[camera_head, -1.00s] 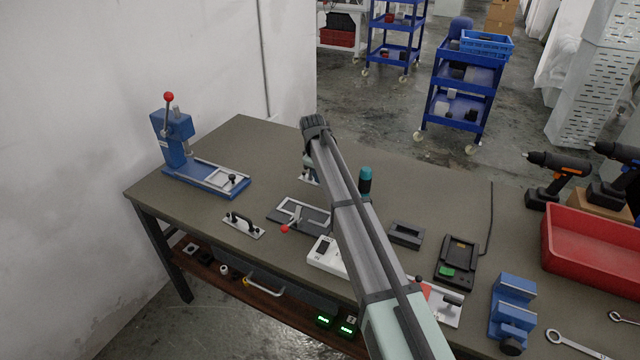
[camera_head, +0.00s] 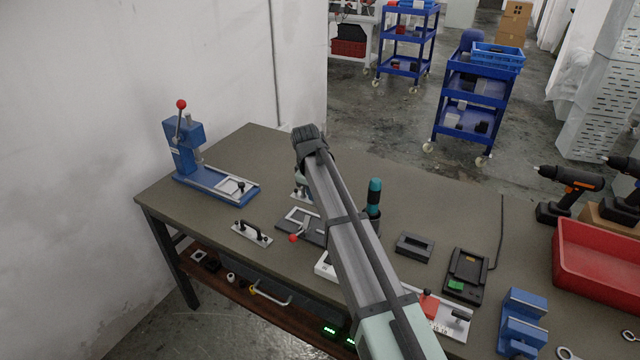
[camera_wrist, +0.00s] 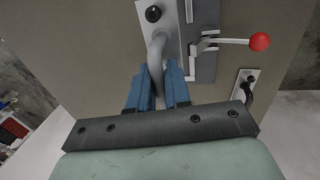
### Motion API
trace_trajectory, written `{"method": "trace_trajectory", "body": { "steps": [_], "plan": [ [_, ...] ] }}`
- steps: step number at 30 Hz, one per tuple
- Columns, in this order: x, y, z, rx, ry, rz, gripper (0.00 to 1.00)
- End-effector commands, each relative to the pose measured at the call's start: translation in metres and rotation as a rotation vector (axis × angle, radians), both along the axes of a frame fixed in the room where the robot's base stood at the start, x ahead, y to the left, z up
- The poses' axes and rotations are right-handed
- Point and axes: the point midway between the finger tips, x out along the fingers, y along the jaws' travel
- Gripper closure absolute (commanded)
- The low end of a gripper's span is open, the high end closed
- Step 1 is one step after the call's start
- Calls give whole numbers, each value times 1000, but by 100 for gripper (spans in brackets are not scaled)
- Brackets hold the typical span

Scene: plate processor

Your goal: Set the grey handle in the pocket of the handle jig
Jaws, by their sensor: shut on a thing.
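My gripper (camera_wrist: 160,66) is shut on the grey handle (camera_wrist: 158,52), a curved rod that shows between its blue fingers in the wrist view. The handle's far end lies over or against a light plate (camera_wrist: 171,32) with a black knob; I cannot tell whether they touch. I cannot tell for sure whether this plate is the handle jig, and no pocket is clear. In the head view my arm hides the fingers and the held handle.
A dark clamp fixture (camera_head: 290,226) with a red-ball lever stands close by. A plate with a black handle (camera_head: 252,233) lies left of it. A blue press (camera_head: 185,150) stands at the far left. A dark recessed block (camera_head: 415,246) and a teal-topped tool (camera_head: 374,195) are right of my arm.

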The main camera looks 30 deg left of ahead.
Motion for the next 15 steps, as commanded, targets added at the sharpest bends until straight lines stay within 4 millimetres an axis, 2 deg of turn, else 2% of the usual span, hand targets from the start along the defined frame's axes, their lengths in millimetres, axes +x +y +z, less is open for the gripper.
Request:
{"method": "trace_trajectory", "body": {
  "steps": [15],
  "plan": [
    [1,0,-32,-1,1,-1,100]
  ]
}}
